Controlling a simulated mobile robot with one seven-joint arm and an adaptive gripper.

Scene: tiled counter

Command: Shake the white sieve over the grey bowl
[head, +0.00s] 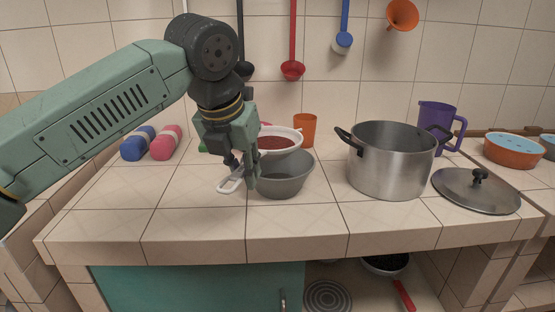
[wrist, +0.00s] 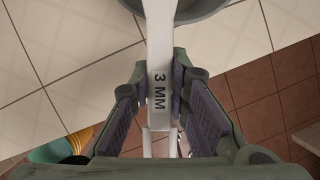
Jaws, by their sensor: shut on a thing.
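The white sieve (head: 286,133) is held above the grey bowl (head: 284,187), with reddish contents showing in it in the head view. Its white handle (head: 231,182) points toward the front left. My gripper (head: 243,176) is shut on the handle, just left of the bowl. In the wrist view the handle, marked "3 MM" (wrist: 159,62), runs between the two fingers of my gripper (wrist: 160,95). Part of the bowl's rim (wrist: 190,12) shows at the top of the wrist view. The bowl stands on the counter, its left side partly hidden by my gripper.
A steel pot (head: 388,170) stands right of the bowl, with its lid (head: 476,192) beside it. An orange cup (head: 305,130) stands behind the sieve. Blue (head: 136,145) and pink (head: 165,144) containers are at the back left. The counter's front left (head: 130,220) is clear.

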